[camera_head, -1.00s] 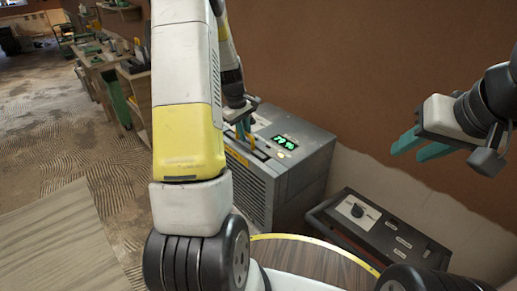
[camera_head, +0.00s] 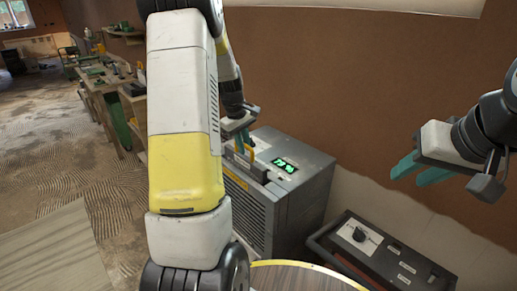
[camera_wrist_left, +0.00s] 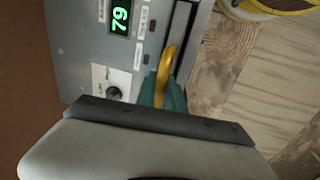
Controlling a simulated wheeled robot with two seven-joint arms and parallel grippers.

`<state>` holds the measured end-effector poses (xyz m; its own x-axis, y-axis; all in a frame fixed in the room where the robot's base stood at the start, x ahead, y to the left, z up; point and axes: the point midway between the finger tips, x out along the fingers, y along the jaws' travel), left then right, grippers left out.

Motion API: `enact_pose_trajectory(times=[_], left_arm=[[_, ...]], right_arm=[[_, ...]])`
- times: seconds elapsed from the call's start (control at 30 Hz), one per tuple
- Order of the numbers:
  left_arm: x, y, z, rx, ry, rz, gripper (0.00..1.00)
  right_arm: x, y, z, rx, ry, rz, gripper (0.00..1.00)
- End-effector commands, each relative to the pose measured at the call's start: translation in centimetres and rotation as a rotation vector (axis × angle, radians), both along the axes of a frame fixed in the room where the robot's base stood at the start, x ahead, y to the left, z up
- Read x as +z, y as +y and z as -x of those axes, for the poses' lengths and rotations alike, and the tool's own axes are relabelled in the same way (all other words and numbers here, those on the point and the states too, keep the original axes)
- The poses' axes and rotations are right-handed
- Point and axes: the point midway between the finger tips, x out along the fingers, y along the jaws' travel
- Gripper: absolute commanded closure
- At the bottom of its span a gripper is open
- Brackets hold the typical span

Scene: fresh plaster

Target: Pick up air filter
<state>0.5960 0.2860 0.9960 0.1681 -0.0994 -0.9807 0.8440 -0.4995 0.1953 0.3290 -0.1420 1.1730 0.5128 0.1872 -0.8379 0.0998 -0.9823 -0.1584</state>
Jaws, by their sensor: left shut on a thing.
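The air filter shows by its yellow handle (camera_wrist_left: 165,65) at a dark slot along the edge of a grey machine's top (camera_wrist_left: 75,45). My left gripper (camera_wrist_left: 162,92) is shut on this handle, with its teal fingers around it. In the head view my left gripper (camera_head: 243,143) is over the left part of the machine's top, partly behind my own arm. The filter's body is mostly hidden, and I cannot tell how far it stands out of the slot. My right gripper (camera_head: 406,176) is open and empty, off to the right, in front of the brown wall.
The grey machine (camera_head: 305,195) has a lit green display (camera_head: 285,165) and a slatted front. A dark toolbox-like unit with a knob (camera_head: 375,250) stands to its right. A cluttered workbench (camera_head: 105,85) is at the back left. The floor at left is mostly clear.

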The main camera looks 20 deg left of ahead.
Motion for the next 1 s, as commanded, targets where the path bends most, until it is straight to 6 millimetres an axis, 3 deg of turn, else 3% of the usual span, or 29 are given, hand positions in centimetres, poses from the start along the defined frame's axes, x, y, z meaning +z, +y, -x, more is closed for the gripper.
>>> enact_pose_trajectory(times=[0.7, 1.0], left_arm=[[17.2, 0.0, -0.1, 0.000, -0.006, -0.001, 1.00], [22.1, 0.0, 0.0, -0.001, -0.001, -0.001, 1.00]], right_arm=[[0.0, 0.0, 0.0, 0.000, 0.000, 0.000, 0.65], [0.0, 0.0, 0.0, 0.000, 0.000, 0.000, 0.65]])
